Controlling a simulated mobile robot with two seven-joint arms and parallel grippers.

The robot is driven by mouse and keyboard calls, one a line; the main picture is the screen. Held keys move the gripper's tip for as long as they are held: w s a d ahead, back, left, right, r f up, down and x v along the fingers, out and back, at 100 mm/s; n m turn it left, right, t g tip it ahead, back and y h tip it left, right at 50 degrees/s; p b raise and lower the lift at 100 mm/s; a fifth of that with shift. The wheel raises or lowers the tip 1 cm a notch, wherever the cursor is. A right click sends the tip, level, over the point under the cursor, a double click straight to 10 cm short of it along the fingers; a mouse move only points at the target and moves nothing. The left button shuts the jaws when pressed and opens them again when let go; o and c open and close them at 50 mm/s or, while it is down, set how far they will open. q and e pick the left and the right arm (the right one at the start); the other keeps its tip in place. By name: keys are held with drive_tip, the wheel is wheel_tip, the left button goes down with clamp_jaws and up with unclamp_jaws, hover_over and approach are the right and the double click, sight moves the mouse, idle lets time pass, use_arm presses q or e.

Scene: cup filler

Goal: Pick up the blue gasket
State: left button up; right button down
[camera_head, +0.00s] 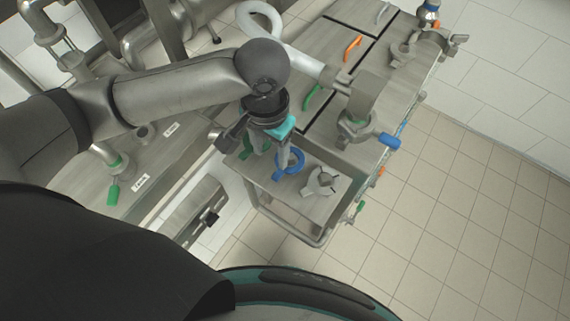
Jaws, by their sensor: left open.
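The blue gasket (298,162) is a ring lying on the small metal shelf of the cart, near the middle of the view. My left gripper (271,158) points down from above, with its fingers apart at the left side of the ring. One finger overlaps the gasket in the picture and hides part of it. I cannot tell whether it touches the ring or stands inside it. No gasket is seen held. My right gripper is not in view.
A metal clamp fitting (321,184) sits on the shelf just right of the gasket. A green gasket (246,148) lies partly hidden behind my left gripper. A pipe with a blue-handled valve (388,140) stands behind. Open tiled floor (450,220) lies to the right.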

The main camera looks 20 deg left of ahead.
use_arm(q)
drive_tip(key=b, duration=0.1)
hover_over(273, 179)
wheel_tip(273, 179, down, 6)
wheel_tip(273, 179, down, 6)
drive_tip(key=shift+b, duration=1.05)
drive_tip(key=shift+c, duration=0.3)
clamp_jaws()
